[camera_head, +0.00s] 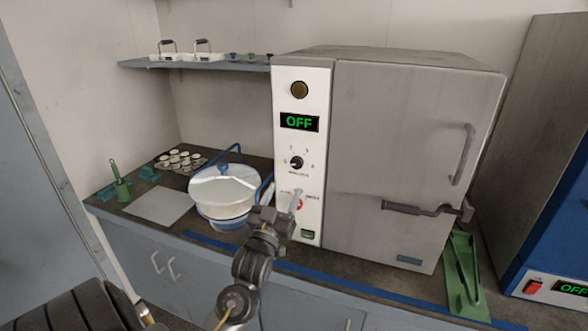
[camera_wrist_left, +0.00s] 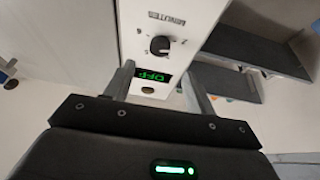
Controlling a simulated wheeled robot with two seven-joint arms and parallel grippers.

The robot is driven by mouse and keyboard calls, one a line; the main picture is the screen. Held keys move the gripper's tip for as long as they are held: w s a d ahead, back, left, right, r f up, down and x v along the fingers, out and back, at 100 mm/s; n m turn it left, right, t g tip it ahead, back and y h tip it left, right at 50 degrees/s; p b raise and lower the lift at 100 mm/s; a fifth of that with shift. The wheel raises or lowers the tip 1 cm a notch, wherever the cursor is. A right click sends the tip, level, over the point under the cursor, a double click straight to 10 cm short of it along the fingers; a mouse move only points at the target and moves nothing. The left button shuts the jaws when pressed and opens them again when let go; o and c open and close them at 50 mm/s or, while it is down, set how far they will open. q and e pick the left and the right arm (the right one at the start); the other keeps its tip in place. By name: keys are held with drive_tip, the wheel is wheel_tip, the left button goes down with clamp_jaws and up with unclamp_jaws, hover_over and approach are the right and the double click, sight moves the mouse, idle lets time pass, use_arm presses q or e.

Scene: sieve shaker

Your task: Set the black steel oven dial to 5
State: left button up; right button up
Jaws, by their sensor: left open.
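The steel oven (camera_head: 415,150) stands on the counter with a white control panel (camera_head: 284,212) on its left side. Its round black dial (camera_head: 297,162) sits below a display reading OFF (camera_head: 299,122), with small numbers around it. The dial also shows in the left wrist view (camera_wrist_left: 158,46), beyond the fingers, with the label MINUTES. The dial's exact setting is too small to tell. My left gripper (camera_head: 296,201) is in front of the lower panel, below the dial, partly covering the red switch (camera_head: 299,206). Its two fingers (camera_wrist_left: 157,75) are apart and empty.
A green tray (camera_head: 463,275) lies right of the oven, next to a blue machine (camera_head: 555,250). A shelf (camera_head: 200,63) hangs at the back left. A grey sheet (camera_head: 160,205) lies on the counter.

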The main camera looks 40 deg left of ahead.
sight(296, 165)
use_arm(q)
drive_tip(key=p+x, duration=0.2)
drive_tip(key=x, duration=0.7)
drive_tip(key=shift+f, duration=0.1)
drive_tip(key=shift+c, duration=0.2)
drive_tip(key=c, duration=0.9)
drive_tip(key=shift+p, duration=0.3)
